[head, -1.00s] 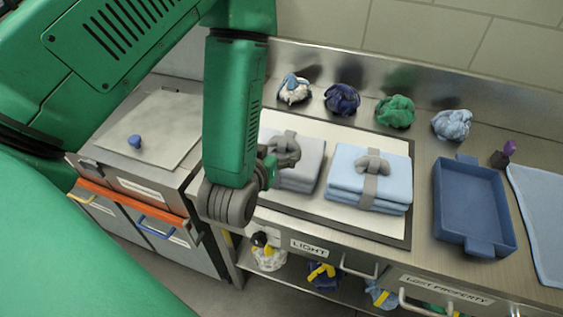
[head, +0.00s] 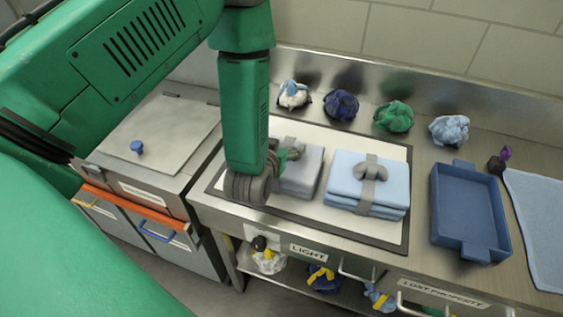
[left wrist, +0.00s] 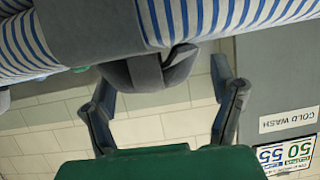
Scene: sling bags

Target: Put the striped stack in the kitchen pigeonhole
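In the left wrist view a blue-and-white striped stack (left wrist: 240,14) with a wide grey band and a grey knot (left wrist: 150,72) fills the top. My left gripper (left wrist: 163,74) is open, its two fingers apart with the knot between them; I cannot tell whether they touch it. In the head view the striped stack does not show, and my left forearm covers the left part of the dark-edged mat (head: 330,228). A grey stack (head: 305,175) and a light blue stack (head: 345,180), both with grey bands, lie there. No kitchen pigeonhole can be made out. My right gripper is out of view.
Several crumpled cloths, including a green one (head: 393,116), line the back wall. A blue tray (head: 470,205) and a light blue cloth (head: 540,215) are at right. A lidded unit (head: 165,135) stands at left. A COLD WASH label (left wrist: 288,120) shows in the left wrist view.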

